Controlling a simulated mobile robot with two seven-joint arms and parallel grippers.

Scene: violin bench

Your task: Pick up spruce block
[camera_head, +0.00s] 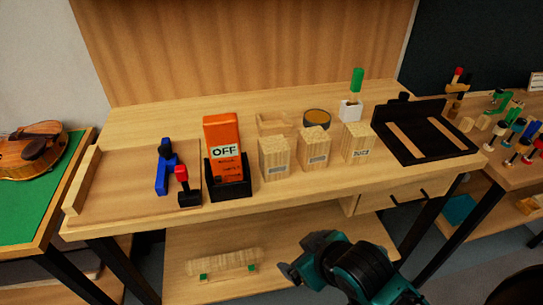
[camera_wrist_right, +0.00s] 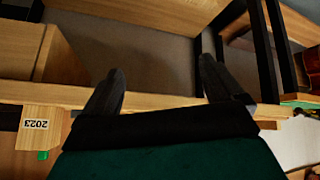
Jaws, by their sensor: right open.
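Three pale wooden blocks stand in a row on the bench: a left block (camera_head: 274,158), a middle block (camera_head: 314,149) and a right block (camera_head: 356,143). Each has a small label; the right one seems to read 2023. I cannot tell which is spruce. In the right wrist view a block labelled 2023 (camera_wrist_right: 38,121) shows at the lower left, outside the jaws. My right gripper (camera_head: 288,271) is in front of the bench, below its top and apart from the blocks. In its wrist view the fingers (camera_wrist_right: 160,75) are spread with nothing between them. My left gripper is not in view.
An orange OFF box (camera_head: 222,135) in a black holder stands left of the blocks. Behind them are a small wooden tray (camera_head: 274,122) and a round tin (camera_head: 317,118). A black tray (camera_head: 440,143) lies right. A drawer (camera_head: 400,193) and lower shelf (camera_head: 300,240) are below.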

